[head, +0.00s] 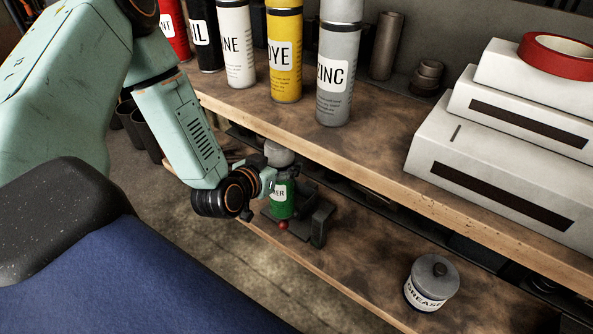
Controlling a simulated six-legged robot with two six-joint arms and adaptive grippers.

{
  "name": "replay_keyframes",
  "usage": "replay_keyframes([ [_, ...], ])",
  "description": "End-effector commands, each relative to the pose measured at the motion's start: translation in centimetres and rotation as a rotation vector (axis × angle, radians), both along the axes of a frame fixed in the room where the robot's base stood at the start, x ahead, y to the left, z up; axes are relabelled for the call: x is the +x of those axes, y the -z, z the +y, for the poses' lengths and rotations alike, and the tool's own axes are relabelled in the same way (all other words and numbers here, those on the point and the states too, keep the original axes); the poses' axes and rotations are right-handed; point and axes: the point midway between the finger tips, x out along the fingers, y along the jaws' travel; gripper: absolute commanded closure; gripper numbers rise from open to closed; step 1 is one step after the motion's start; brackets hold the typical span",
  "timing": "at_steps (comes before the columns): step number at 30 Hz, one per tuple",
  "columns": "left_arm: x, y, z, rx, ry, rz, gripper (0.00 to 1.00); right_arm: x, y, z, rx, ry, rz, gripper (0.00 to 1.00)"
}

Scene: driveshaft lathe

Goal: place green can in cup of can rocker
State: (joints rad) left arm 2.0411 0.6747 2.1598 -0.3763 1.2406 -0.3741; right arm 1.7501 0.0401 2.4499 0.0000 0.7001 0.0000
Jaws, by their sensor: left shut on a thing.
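The green can (283,206) has a grey cap and a white label ending in "ER". It stands about upright at the can rocker (320,224), a dark device on the lower shelf with a small red knob. My left gripper (268,184) is at the can's left side, near its upper part, and is shut on it. The cup of the rocker is hidden behind the can and the gripper, so I cannot tell whether the can's bottom is seated in it. My right gripper is not in view.
The upper shelf (385,155) holds several spray cans, including a yellow one (285,55) and a grey zinc one (338,65), and stacked white boxes (500,160) with red tape (556,56). Its edge overhangs the lower shelf. A grease jar (431,284) stands lower right.

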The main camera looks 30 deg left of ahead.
Motion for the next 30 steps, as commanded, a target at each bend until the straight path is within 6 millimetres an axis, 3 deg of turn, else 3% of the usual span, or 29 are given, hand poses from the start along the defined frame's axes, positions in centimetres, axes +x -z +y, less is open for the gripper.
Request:
replay_keyframes([
  [3, 2.9, 0.0, 0.2, 0.005, 0.004, -0.009, 0.88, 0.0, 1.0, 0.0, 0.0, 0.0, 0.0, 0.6],
  [12, 9.2, -0.1, 0.9, 0.003, 0.001, -0.008, 0.88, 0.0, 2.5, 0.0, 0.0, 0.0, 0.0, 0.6],
  [15, 8.8, 2.2, 1.0, 0.0, 0.0, 0.001, 0.88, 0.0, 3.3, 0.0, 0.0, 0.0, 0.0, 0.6],
  [23, 8.7, 3.9, 1.1, 0.0, -0.001, -0.002, 0.88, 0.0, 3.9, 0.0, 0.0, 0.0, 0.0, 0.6],
  [30, 8.7, 6.9, 1.1, 0.0, 0.0, -0.001, 0.88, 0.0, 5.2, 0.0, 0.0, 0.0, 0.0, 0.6],
])
